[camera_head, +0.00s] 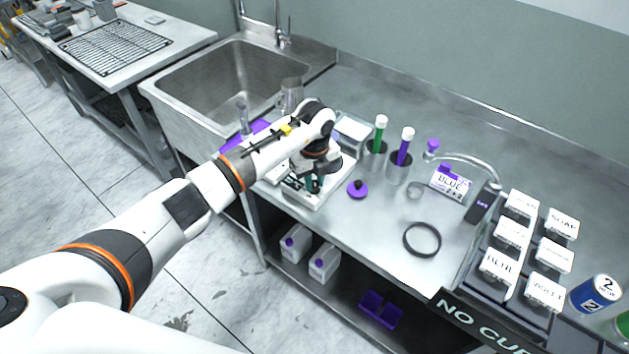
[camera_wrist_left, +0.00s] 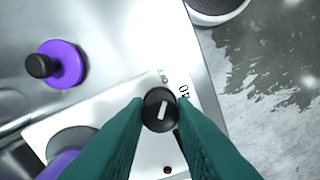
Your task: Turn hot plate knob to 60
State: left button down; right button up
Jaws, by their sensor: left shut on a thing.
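The hot plate (camera_head: 312,198) is a white unit on the steel counter, right of the sink. My left arm reaches over it and hides much of it in the head view. My left gripper (camera_head: 315,184) points down at its front. In the left wrist view, the green fingers (camera_wrist_left: 160,112) are shut on a round black knob (camera_wrist_left: 161,110) with a white pointer line. Printed marks, one reading 40, show up and right of the knob on the white panel (camera_wrist_left: 105,120). The pointer is tilted slightly right of straight up in that view. My right gripper is not in view.
A purple lid with a black handle (camera_head: 357,189) lies just right of the hot plate. Two dark cups with green and purple tools (camera_head: 397,166) stand behind it. A black ring (camera_head: 422,239) lies at the counter's front. The sink (camera_head: 230,85) is at left.

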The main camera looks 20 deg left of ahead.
pick_arm(q)
jog(key=m+b, duration=0.2)
jog(key=m, duration=0.1)
jog(key=shift+w+f, duration=0.1)
jog(key=shift+f, duration=0.05)
jog(key=m+b, duration=0.3)
jog(key=m, duration=0.1)
jog(key=m+b, duration=0.3)
jog(key=shift+m, duration=0.4)
jog(key=m+b, duration=0.3)
jog(key=shift+m, duration=0.3)
jog(key=m+b, duration=0.2)
jog(key=m, duration=0.1)
jog(key=shift+b, duration=0.35)
jog(key=m, duration=0.1)
jog(key=m+b, duration=0.1)
jog(key=m, duration=0.1)
jog(key=m+b, duration=0.1)
jog(key=shift+r+m, duration=0.25)
jog(key=shift+m, duration=0.05)
jog(key=c, duration=1.2)
grip_release()
